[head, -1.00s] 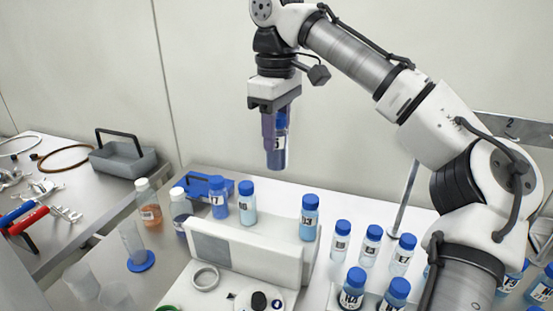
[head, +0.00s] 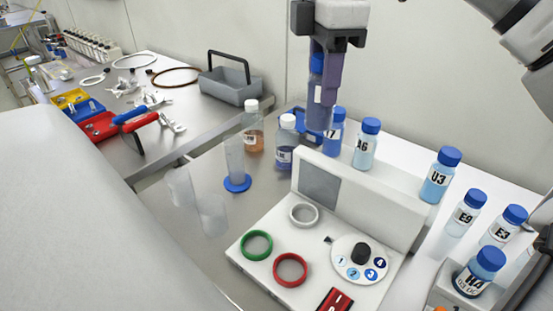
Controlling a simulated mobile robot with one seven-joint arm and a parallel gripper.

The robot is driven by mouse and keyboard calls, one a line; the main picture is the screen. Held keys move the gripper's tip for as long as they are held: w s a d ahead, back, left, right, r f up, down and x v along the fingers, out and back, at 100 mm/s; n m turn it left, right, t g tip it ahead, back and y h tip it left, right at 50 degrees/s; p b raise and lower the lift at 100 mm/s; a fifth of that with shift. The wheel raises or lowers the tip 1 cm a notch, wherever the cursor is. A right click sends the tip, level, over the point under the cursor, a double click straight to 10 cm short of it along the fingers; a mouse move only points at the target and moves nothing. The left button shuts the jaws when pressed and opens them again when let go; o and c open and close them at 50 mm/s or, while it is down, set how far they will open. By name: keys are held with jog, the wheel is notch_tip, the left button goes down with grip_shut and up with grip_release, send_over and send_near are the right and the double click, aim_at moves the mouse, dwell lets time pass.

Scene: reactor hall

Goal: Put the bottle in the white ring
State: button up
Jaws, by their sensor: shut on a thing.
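A bottle (head: 316,95) with a blue cap and a purple-blue body hangs upright in my gripper (head: 327,88). The gripper is shut on it from above, and its fingers partly hide the bottle and its label. The white ring (head: 304,215) lies flat on the white panel of the device, at the foot of its raised back. It looks empty and light grey-white. In the picture the bottle is above the ring and slightly right of it, well clear of the panel.
A green ring (head: 256,245) and a red ring (head: 290,270) lie near the white one. A dial (head: 360,258) is to the right. Clear beakers and a cylinder (head: 236,165) stand left.

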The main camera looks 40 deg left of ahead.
aim_at(312, 128)
jog(key=shift+s+a+f+n+b, duration=0.2)
jog(key=shift+s+f+n+b, duration=0.25)
jog(key=shift+f, duration=0.5)
jog(key=shift+f+b, duration=0.8)
jog(key=shift+f, duration=8.5)
jog(key=shift+f, duration=0.1)
jog(key=o, duration=1)
notch_tip(312, 128, up, 12)
jog(key=shift+r, duration=0.15)
